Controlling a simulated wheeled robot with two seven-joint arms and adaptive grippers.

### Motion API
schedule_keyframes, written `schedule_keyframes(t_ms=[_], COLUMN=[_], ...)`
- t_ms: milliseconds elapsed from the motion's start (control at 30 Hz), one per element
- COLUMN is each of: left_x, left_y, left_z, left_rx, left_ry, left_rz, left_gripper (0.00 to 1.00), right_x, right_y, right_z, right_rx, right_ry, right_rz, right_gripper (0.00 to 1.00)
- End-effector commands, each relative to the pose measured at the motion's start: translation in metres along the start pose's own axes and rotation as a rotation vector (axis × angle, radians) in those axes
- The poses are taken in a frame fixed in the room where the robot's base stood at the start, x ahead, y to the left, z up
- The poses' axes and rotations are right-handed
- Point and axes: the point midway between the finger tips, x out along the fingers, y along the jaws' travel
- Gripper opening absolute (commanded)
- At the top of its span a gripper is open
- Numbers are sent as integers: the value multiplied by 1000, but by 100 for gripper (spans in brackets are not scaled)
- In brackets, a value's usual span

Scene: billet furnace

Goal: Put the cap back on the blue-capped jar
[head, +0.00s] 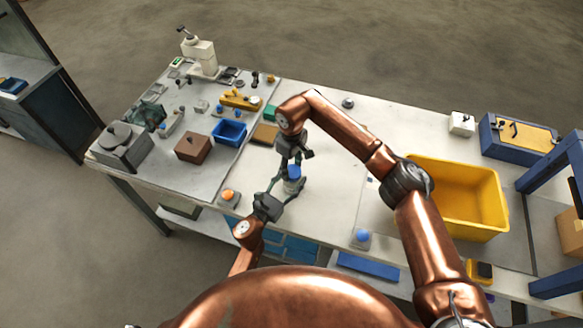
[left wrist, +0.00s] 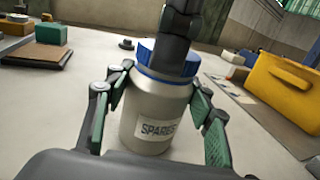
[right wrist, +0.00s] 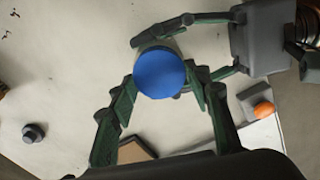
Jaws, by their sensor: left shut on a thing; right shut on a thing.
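The jar (left wrist: 150,122) is a grey metal cylinder labelled SPARES. It stands upright on the bench in the left wrist view. My left gripper (head: 283,197) is shut around the jar's body from the side; its fingers also show in the left wrist view (left wrist: 158,105). The blue cap (right wrist: 160,73) is at the jar's mouth, and it also shows in the head view (head: 294,171). My right gripper (head: 294,157) is above the jar, pointing down, shut on the cap. Whether the cap is fully seated cannot be told.
A yellow bin (head: 455,222) stands to the right on the bench. An orange-topped button box (head: 228,198) and a blue-topped one (head: 362,237) sit near the front edge. A blue tray (head: 229,132), a brown box (head: 193,147) and a green block (head: 270,113) are to the left and behind.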

Motion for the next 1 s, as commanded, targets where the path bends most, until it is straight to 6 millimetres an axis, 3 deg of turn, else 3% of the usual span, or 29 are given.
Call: schedule_keyframes(t_ms=[33,67,300,667,1000], left_x=[1,1,0,0,0], left_y=[-2,-2,-1,0,0], left_z=[0,0,0,0,0], left_rx=[0,0,0,0,1], left_ry=[-1,-1,-1,-1,-1], left_rz=[-3,-3,-2,0,0], left_gripper=[0,0,0,0,0], right_x=[-1,-1,0,-5,-44], right_y=[-2,-2,-1,0,0], right_z=[-1,-1,-1,0,-1], right_rx=[-3,-4,-3,-2,-3], right_ry=[3,3,2,2,2], right_rz=[-3,-3,-1,0,0], right_gripper=[34,46,62,62,62])
